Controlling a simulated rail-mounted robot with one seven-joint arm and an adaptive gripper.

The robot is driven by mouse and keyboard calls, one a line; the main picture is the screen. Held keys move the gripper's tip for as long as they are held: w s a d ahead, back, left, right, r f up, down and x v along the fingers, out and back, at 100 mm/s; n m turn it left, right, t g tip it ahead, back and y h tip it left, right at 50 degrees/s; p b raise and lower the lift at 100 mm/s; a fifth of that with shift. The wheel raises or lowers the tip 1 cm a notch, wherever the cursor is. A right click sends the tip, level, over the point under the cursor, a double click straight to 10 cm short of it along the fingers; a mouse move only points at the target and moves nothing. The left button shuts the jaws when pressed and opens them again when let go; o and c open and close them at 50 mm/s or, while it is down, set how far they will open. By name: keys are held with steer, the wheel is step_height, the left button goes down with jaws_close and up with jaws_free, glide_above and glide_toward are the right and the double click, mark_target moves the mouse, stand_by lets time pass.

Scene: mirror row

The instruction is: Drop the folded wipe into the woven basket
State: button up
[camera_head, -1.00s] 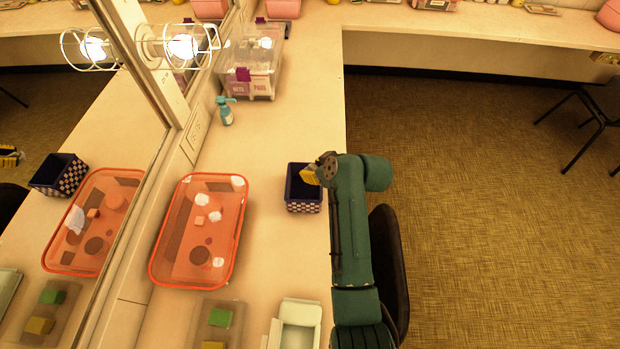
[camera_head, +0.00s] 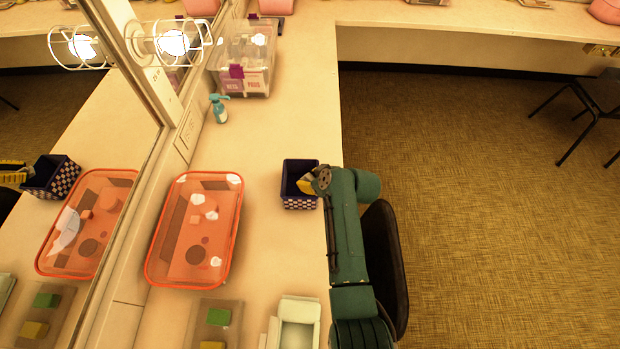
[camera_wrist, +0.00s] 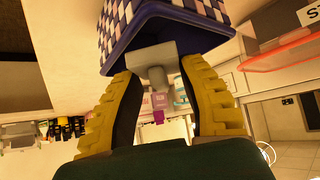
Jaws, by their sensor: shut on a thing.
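The woven basket (camera_head: 299,203) is dark blue with a blue-and-white checkered wall and stands on the counter near its right edge. My gripper (camera_head: 304,187) is at the basket's right side, with its yellow fingers over the opening. In the wrist view, my gripper (camera_wrist: 160,68) has a finger on each side of a plain grey piece (camera_wrist: 148,57), which I take to be the folded wipe. The basket's dark blue rim (camera_wrist: 150,25) is close beyond the fingertips there. The head view does not show the wipe clearly, and the basket's inside is dark.
An orange tray (camera_head: 153,270) with several small items lies left of the basket. A spray bottle (camera_head: 219,110) and a clear bin (camera_head: 243,75) stand farther back. A pale green container (camera_head: 298,325) is in front. A mirror (camera_head: 100,150) runs along the left. A dark chair (camera_head: 384,250) is beside my arm.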

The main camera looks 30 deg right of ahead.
steer(key=shift+f, duration=0.2)
steer(key=o, duration=0.9)
steer(key=shift+r, duration=0.1)
